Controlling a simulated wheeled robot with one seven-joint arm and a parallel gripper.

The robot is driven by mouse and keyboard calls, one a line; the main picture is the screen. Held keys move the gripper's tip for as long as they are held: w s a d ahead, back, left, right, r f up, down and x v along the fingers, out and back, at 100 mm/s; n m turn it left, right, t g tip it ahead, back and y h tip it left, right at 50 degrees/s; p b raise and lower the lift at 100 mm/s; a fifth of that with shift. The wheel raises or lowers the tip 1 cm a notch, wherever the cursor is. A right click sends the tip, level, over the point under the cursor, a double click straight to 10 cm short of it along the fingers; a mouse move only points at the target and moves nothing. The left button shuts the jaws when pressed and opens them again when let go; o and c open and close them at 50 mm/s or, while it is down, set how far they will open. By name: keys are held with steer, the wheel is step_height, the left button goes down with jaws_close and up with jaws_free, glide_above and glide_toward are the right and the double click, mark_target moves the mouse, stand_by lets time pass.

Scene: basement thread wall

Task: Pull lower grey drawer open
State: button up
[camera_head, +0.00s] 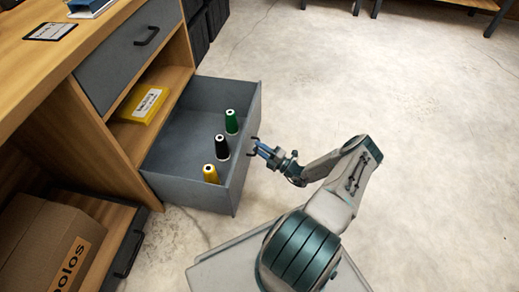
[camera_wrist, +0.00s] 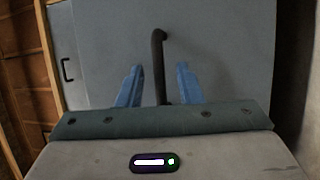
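The lower grey drawer (camera_head: 187,188) stands well out from the wooden cabinet in the head view. Green (camera_head: 231,122), black (camera_head: 221,147) and yellow (camera_head: 211,174) thread cones stand inside it. Its front (camera_wrist: 215,50) fills much of the wrist view. My gripper (camera_head: 262,148) is at the black handle on the drawer front. In the wrist view its blue fingers (camera_wrist: 160,72) are apart, one on each side of the handle (camera_wrist: 158,45), with a visible gap on both sides. Part of the handle is hidden behind the gripper body.
An upper grey drawer (camera_head: 128,50) is shut. A yellow box (camera_head: 145,104) lies on the shelf between the drawers. A cardboard box (camera_head: 45,245) sits low at the left, near another black handle (camera_head: 128,254). Bare concrete floor (camera_head: 380,80) lies open to the right.

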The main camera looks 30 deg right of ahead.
steer(key=shift+s, duration=0.1)
steer(key=p+v, duration=0.2)
steer(key=v, duration=1.1)
steer(key=shift+s+d+p, duration=0.2)
steer(key=shift+p, duration=0.1)
steer(key=w+a+r+n+g+p, duration=0.1)
steer(key=a+r+n+g+p, duration=0.4)
steer(key=r+n, duration=0.7)
steer(key=w+a+r+n+g+y+p, duration=0.1)
steer(key=a+r+n+g+p, duration=0.4)
steer(key=r, duration=1.3)
steer(key=w+a+r+n+g+p, duration=0.25)
steer(key=r+n+g+p, duration=0.55)
steer(key=r, duration=0.7)
steer(key=s+a+r+n+t+h+p, duration=0.1)
steer(key=s+a+r+n+h+p, duration=0.2)
steer(key=r, duration=1)
steer(key=s+a+r+n+t+h+p, duration=0.1)
steer(key=s+a+r+n+h+p, duration=0.3)
steer(key=s+r+n+p, duration=0.5)
steer(key=s+a+r+n+t+h+p, duration=0.1)
steer(key=s+a+r+n+h+p, duration=0.2)
steer(key=r+n, duration=0.9)
steer(key=s+a+r+p, duration=0.1)
steer(key=s+r+p, duration=0.1)
steer(key=r, duration=0.4)
steer(key=shift+s+a+p, duration=0.25)
steer(key=shift+s+p, duration=0.15)
steer(key=shift+s, duration=0.25)
steer(key=shift+a, duration=0.1)
